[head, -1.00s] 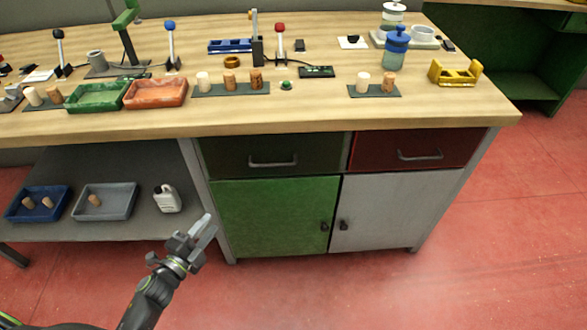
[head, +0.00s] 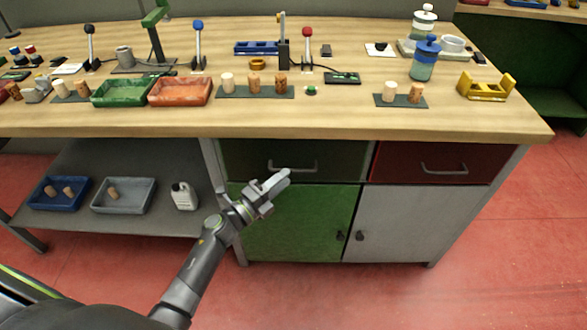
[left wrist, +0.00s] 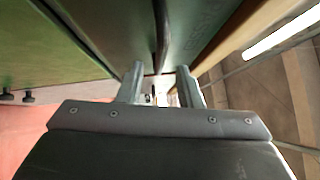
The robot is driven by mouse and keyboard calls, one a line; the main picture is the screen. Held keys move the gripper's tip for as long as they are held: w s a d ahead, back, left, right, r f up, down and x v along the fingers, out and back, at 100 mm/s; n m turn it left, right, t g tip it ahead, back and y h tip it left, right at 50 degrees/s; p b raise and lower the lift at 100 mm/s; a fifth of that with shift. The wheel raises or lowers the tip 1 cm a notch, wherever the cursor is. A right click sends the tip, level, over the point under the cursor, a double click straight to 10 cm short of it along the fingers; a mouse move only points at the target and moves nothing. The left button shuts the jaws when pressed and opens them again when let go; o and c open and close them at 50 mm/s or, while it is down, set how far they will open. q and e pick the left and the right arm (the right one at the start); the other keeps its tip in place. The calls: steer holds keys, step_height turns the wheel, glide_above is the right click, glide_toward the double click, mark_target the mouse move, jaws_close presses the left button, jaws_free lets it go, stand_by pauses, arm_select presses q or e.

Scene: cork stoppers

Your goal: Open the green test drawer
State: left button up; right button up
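The green test drawer (head: 243,160) is the dark green front under the tabletop, left of the red drawer, and it looks shut. Its grey bar handle (head: 300,167) shows just above my left gripper's fingertips in the head view. My left gripper (head: 281,180) is in front of the drawer's lower part. In the left wrist view the two fingers (left wrist: 160,85) stand apart, with the handle bar (left wrist: 161,35) ahead, roughly in line with the gap. I cannot tell whether they touch it. My right gripper is not in view.
A red drawer (head: 400,160) is to the right. Below are a green cupboard door (head: 310,225) and a grey door (head: 400,220) with small knobs. A shelf (head: 150,225) with trays lies left. The red floor in front looks clear.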

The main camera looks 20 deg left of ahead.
mark_target(294, 171)
arm_select(q)
steer(key=shift+x, duration=2.35)
jaws_close()
